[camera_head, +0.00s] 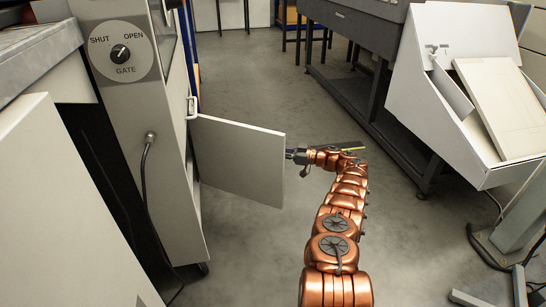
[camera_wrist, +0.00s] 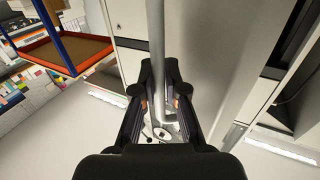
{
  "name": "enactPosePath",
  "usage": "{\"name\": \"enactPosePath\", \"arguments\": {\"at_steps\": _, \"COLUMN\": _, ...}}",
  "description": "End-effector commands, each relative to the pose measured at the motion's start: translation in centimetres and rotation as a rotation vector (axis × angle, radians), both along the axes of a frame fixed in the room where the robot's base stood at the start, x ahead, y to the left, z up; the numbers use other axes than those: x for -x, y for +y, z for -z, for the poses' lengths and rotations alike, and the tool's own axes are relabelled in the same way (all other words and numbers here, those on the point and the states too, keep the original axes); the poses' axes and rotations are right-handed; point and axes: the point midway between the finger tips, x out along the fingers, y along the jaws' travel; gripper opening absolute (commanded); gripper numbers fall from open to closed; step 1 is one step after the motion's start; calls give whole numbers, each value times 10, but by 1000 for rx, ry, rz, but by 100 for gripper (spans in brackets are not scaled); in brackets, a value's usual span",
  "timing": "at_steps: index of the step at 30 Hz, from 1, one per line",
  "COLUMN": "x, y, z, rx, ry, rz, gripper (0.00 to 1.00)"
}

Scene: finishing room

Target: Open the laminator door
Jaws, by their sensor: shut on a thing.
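The laminator door (camera_head: 238,158) is a flat pale grey panel. In the head view it stands swung out from the side of the grey machine (camera_head: 145,150), into the aisle. My gripper (camera_head: 295,156) is at the door's free right edge, with my copper arm reaching up to it from below. In the wrist view my gripper (camera_wrist: 158,112) is shut on a narrow pale upright strip (camera_wrist: 156,45) at the door (camera_wrist: 195,60). I cannot tell whether this strip is the door's edge or a handle on it. The fingers partly hide the gripped part.
The machine carries a dial (camera_head: 121,54) marked SHUT, OPEN and GATE. A dark-legged grey table (camera_head: 370,75) and a white sloped unit (camera_head: 470,110) stand at the right. A pale panel (camera_head: 60,220) fills the near left. The grey floor (camera_head: 250,75) between is mostly clear.

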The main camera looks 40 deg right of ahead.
Motion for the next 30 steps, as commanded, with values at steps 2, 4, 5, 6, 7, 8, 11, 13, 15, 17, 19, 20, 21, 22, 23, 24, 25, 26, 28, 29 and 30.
{"name": "enactPosePath", "arguments": {"at_steps": 2, "x": 0, "y": 0, "z": 0, "rx": 2, "ry": -3, "rz": -4, "gripper": 0}}
{"name": "enactPosePath", "arguments": {"at_steps": 4, "x": 1, "y": -2, "z": 0, "rx": 1, "ry": -2, "rz": -2, "gripper": 0}}
{"name": "enactPosePath", "arguments": {"at_steps": 5, "x": 1, "y": -3, "z": 0, "rx": 0, "ry": -1, "rz": -1, "gripper": 0}}
{"name": "enactPosePath", "arguments": {"at_steps": 6, "x": 2, "y": -4, "z": 0, "rx": -1, "ry": -1, "rz": 0, "gripper": 0}}
{"name": "enactPosePath", "arguments": {"at_steps": 7, "x": 2, "y": -5, "z": 0, "rx": -1, "ry": -1, "rz": 0, "gripper": 0}}
{"name": "enactPosePath", "arguments": {"at_steps": 8, "x": 2, "y": -5, "z": 0, "rx": -1, "ry": -1, "rz": 0, "gripper": 0}}
{"name": "enactPosePath", "arguments": {"at_steps": 11, "x": 3, "y": -6, "z": 0, "rx": -2, "ry": -1, "rz": 1, "gripper": 0}}
{"name": "enactPosePath", "arguments": {"at_steps": 13, "x": 3, "y": -6, "z": 0, "rx": -2, "ry": -1, "rz": 1, "gripper": 0}}
{"name": "enactPosePath", "arguments": {"at_steps": 15, "x": 3, "y": -6, "z": 0, "rx": -2, "ry": -1, "rz": 2, "gripper": 0}}
{"name": "enactPosePath", "arguments": {"at_steps": 17, "x": 3, "y": -6, "z": 0, "rx": -2, "ry": -1, "rz": 2, "gripper": 0}}
{"name": "enactPosePath", "arguments": {"at_steps": 19, "x": 3, "y": -6, "z": 0, "rx": -3, "ry": -2, "rz": 2, "gripper": 14}}
{"name": "enactPosePath", "arguments": {"at_steps": 20, "x": 3, "y": -7, "z": 0, "rx": -3, "ry": -2, "rz": 2, "gripper": 17}}
{"name": "enactPosePath", "arguments": {"at_steps": 21, "x": 3, "y": -7, "z": 0, "rx": -2, "ry": -1, "rz": 3, "gripper": 21}}
{"name": "enactPosePath", "arguments": {"at_steps": 22, "x": 4, "y": -8, "z": 0, "rx": -2, "ry": -1, "rz": 4, "gripper": 23}}
{"name": "enactPosePath", "arguments": {"at_steps": 23, "x": 4, "y": -8, "z": 0, "rx": -2, "ry": -1, "rz": 5, "gripper": 23}}
{"name": "enactPosePath", "arguments": {"at_steps": 24, "x": 4, "y": -9, "z": 0, "rx": -1, "ry": -1, "rz": 6, "gripper": 23}}
{"name": "enactPosePath", "arguments": {"at_steps": 25, "x": 5, "y": -10, "z": 0, "rx": -2, "ry": -1, "rz": 7, "gripper": 23}}
{"name": "enactPosePath", "arguments": {"at_steps": 26, "x": 5, "y": -10, "z": 0, "rx": -1, "ry": -2, "rz": 8, "gripper": 23}}
{"name": "enactPosePath", "arguments": {"at_steps": 28, "x": 5, "y": -10, "z": 0, "rx": -1, "ry": -2, "rz": 8, "gripper": 23}}
{"name": "enactPosePath", "arguments": {"at_steps": 29, "x": 5, "y": -10, "z": 0, "rx": -1, "ry": -1, "rz": 8, "gripper": 23}}
{"name": "enactPosePath", "arguments": {"at_steps": 30, "x": 5, "y": -10, "z": 0, "rx": -1, "ry": -1, "rz": 9, "gripper": 23}}
